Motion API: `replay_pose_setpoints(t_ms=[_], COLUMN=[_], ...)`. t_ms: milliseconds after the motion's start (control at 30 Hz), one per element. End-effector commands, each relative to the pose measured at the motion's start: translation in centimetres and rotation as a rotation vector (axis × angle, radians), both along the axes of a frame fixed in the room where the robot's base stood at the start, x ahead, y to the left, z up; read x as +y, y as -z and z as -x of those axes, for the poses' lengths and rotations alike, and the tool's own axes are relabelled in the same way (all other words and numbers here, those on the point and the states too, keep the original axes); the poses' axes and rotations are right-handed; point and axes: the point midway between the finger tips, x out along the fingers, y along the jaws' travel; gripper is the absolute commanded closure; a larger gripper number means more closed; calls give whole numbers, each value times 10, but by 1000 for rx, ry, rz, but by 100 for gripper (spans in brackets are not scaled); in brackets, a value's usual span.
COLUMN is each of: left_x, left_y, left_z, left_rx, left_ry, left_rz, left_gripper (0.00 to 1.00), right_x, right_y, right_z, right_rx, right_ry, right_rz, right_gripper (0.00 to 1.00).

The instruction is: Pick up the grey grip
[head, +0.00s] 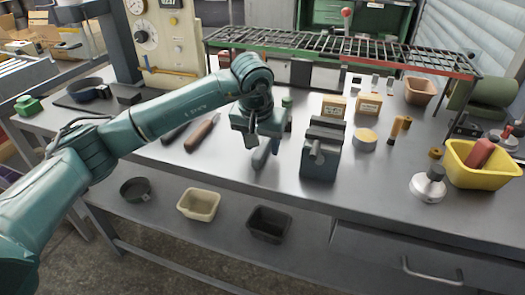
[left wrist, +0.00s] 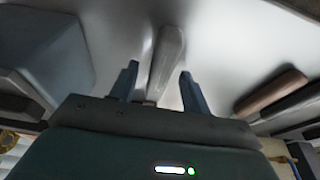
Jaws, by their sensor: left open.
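The grey grip (left wrist: 168,52) is a long rounded light-grey piece lying on the grey workbench. In the left wrist view it lies between the two fingers of my left gripper (left wrist: 158,82), which are apart, with a gap on each side. In the head view my left gripper (head: 264,142) points down over the bench, left of the vise, and the grey grip (head: 261,158) shows just below it, partly hidden by the gripper. My right gripper is not in view.
A blue-grey vise (head: 321,150) stands close on the right. A brown grip (head: 203,131) and a dark one (head: 176,131) lie to the left. A yellow bin (head: 478,177) stands at the right. Below are a beige tray (head: 199,205) and a black tray (head: 268,224).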

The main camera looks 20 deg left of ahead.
Motion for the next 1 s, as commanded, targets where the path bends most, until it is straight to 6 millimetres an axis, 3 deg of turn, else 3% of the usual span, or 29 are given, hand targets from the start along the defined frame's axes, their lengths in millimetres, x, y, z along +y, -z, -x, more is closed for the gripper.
replay_pose_setpoints(t_ms=[200,767,1000], left_x=[0,0,0], left_y=[0,0,-1], left_z=[0,0,0], left_rx=[0,0,-1], left_ry=[0,0,0], left_rz=[0,0,0], left_gripper=[54,100,100], right_x=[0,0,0], right_y=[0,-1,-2], right_z=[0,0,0], right_rx=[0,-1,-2], right_ry=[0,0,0], right_rz=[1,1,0], right_gripper=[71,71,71])
